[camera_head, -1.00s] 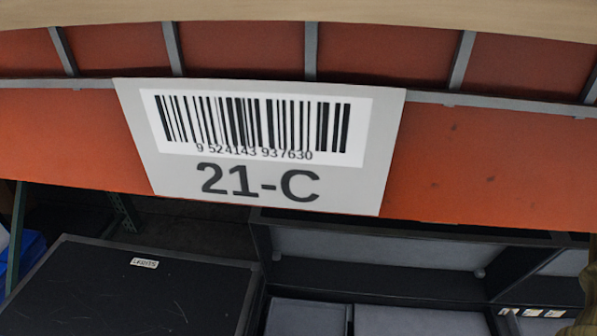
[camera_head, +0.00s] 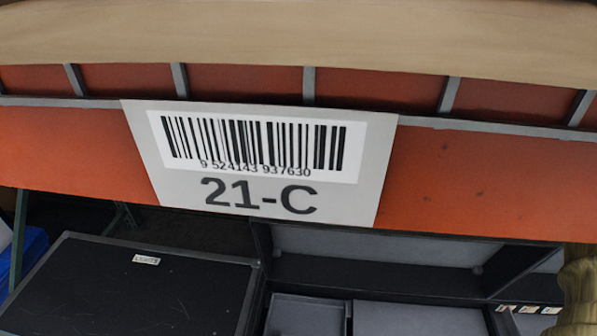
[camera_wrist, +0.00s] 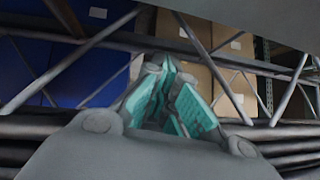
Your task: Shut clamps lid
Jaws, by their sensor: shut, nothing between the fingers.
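A black tote with its lid down (camera_head: 130,290) is at the lower left of the head view. It has a small white label (camera_head: 146,260) whose print I cannot read surely. To its right is an open tote (camera_head: 375,276) with grey inner compartments and small white tags at its right side. I cannot tell which lid is the clamps lid. My gripper (camera_wrist: 172,98) shows in the wrist view with its teal fingers together and nothing between them. It is not seen against either tote.
An orange shelf beam (camera_head: 470,185) with a "21-C" barcode sign (camera_head: 265,165) crosses above the totes, under a wooden shelf board (camera_head: 300,40). A blue object (camera_head: 28,250) is at the far left. The wrist view shows cardboard boxes (camera_wrist: 228,65), blue boxes (camera_wrist: 90,60) and metal racking.

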